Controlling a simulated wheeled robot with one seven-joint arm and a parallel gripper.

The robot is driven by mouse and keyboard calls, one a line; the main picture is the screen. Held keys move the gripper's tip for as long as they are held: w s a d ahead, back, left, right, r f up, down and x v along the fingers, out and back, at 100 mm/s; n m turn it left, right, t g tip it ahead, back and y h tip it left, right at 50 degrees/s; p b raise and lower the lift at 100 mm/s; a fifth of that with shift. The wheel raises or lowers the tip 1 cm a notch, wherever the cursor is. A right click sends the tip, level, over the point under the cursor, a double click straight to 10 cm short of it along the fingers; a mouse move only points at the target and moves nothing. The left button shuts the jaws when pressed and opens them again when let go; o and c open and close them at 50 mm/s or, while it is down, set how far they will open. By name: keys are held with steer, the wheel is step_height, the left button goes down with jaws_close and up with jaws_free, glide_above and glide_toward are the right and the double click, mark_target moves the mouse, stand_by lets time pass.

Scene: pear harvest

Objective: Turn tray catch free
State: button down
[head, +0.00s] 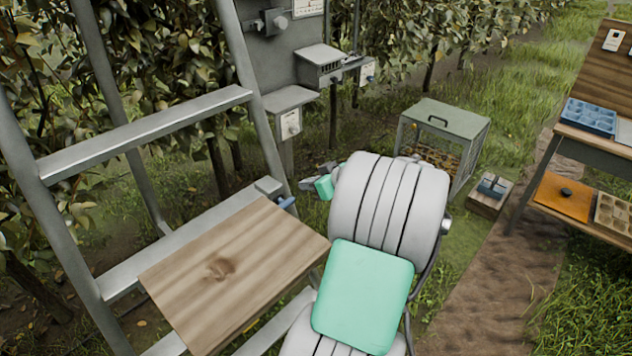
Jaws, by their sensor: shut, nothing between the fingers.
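The wooden tray (235,272) is a square board set on the metal ladder, sloping in the picture. The tray catch (287,203) shows as a small blue handle beside a grey block at the tray's far corner. My gripper (306,184) is just above and right of the catch, apart from it in the picture. Its grey fingers are small here and look shut and empty. My arm covers the ground behind and the area right of the tray. Whether the gripper touches the catch cannot be told for depth.
The ladder (150,130) frames the left side. A grey post panel (270,55) with small boxes stands behind. A lidded mesh crate (447,118) stands on the grass, with a small box (491,195) nearby. A workbench (590,140) with trays is at right. The dirt path is clear.

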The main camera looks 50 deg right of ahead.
mark_target(282, 201)
steer(key=w+f+p, duration=0.1)
steer(key=w+f, duration=0.4)
steer(key=f, duration=0.1)
steer(key=shift+f, duration=0.35)
steer(key=shift+s+d, duration=0.1)
